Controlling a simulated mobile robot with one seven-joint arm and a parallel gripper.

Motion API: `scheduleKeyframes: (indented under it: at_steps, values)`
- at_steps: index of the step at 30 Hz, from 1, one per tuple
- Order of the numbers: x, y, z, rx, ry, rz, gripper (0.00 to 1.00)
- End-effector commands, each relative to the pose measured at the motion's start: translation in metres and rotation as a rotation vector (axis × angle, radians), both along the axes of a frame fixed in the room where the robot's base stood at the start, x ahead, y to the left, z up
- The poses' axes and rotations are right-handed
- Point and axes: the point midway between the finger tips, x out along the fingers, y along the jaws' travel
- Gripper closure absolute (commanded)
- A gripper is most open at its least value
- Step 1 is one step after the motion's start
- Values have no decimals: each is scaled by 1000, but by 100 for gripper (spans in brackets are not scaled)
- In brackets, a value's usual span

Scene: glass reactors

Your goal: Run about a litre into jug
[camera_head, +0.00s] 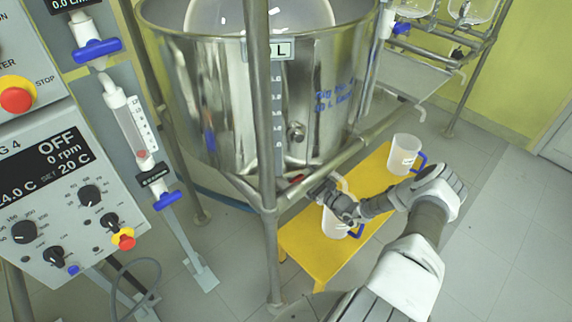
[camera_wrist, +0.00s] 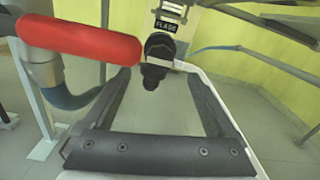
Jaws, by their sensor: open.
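My gripper (camera_head: 320,188) is open and empty, beside the underside of the steel vessel (camera_head: 230,100). In the wrist view my gripper (camera_wrist: 160,80) has its fingers apart, with a red valve lever (camera_wrist: 85,49) beyond them at the left; contact cannot be told. The lever shows as a small red spot in the head view (camera_head: 296,179). A dark outlet (camera_wrist: 154,70) below a FLASK label (camera_wrist: 167,26) is ahead between the fingertips. One clear jug (camera_head: 335,222) with a blue handle stands under my gripper, partly hidden by it. Its fill level cannot be told.
A yellow bench (camera_head: 305,250) carries that jug and another clear jug (camera_head: 404,152) with a blue handle farther back. The vessel's frame leg (camera_head: 268,220) stands close left of the bench. A control panel (camera_head: 60,180) reads OFF at the left. Floor at right is clear.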

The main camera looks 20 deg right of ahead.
Motion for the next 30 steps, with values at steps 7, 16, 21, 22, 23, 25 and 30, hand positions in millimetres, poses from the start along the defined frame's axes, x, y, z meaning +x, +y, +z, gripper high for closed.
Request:
scheduleKeyframes:
  at_steps: [7, 16, 21, 22, 23, 25, 30]
  values:
    - [48, 21, -2, -1, -1, 3, 8]
    - [76, 31, -1, 0, 1, 1, 8]
    - [78, 32, 0, 0, 1, 1, 8]
    - [78, 32, 0, 0, 1, 1, 8]
    - [77, 32, 0, 0, 1, 1, 8]
    - [77, 32, 0, 0, 1, 1, 8]
    - [77, 32, 0, 0, 1, 1, 39]
